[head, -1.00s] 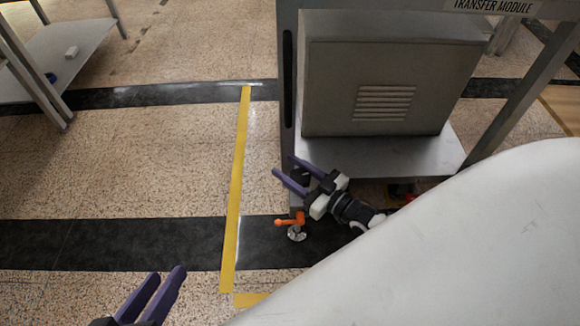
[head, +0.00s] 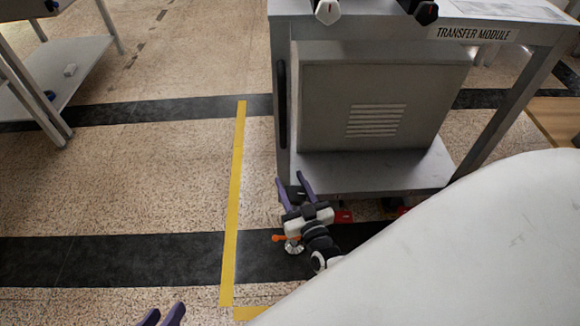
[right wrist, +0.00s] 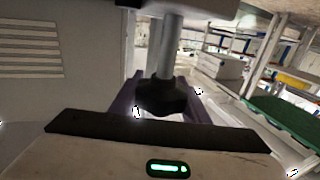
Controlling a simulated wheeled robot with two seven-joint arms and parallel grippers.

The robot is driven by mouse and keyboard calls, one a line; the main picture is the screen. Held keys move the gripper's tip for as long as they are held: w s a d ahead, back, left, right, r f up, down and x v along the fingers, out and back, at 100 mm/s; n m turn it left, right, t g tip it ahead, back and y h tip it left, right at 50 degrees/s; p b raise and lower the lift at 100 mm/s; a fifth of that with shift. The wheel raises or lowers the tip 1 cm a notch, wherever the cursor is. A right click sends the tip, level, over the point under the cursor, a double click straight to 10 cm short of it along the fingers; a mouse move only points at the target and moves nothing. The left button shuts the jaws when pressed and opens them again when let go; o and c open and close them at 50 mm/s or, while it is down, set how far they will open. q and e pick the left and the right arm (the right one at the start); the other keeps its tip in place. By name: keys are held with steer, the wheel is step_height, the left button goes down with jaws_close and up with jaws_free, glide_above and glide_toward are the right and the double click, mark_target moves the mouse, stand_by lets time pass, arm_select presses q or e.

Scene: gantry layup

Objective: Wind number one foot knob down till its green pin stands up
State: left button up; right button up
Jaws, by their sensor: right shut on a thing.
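A dark foot knob (right wrist: 163,97) on a steel rod sits between my right gripper's purple fingers in the right wrist view. In the head view, my right gripper (head: 293,178) is at the foot of the transfer module's near left leg, shut on this knob, which is mostly hidden there. An orange-handled part (head: 285,238) and a metal foot pad (head: 294,248) show just below the gripper. I cannot make out a number or a green pin. My left gripper (head: 163,315) is at the bottom edge, its two fingertips apart and empty.
The transfer module (head: 370,167) has a grey cabinet on its lower shelf. Open floor lies left, up to another table (head: 70,70).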

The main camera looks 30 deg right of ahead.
arm_select(q)
steer(key=shift+f, duration=0.1)
stand_by(0.4)
arm_select(e)
steer(key=o, duration=1)
steer(key=shift+o, duration=0.2)
steer(key=shift+r+p, duration=0.35)
steer(key=shift+r, duration=0.05)
step_height(320, 180, up, 3)
steer(key=shift+p, duration=1.1)
arm_select(q)
steer(key=shift+n+t+y, duration=0.5)
steer(key=shift+n+y, duration=0.2)
steer(key=shift+y, duration=0.2)
steer(key=a+p, duration=0.2)
steer(key=s+a+r+p, duration=0.1)
steer(key=shift+s+a+r+p, duration=0.15)
steer(key=shift+a+r+p, duration=0.05)
steer(key=shift+a+p, duration=0.2)
arm_select(e)
step_height(320, 180, up, 6)
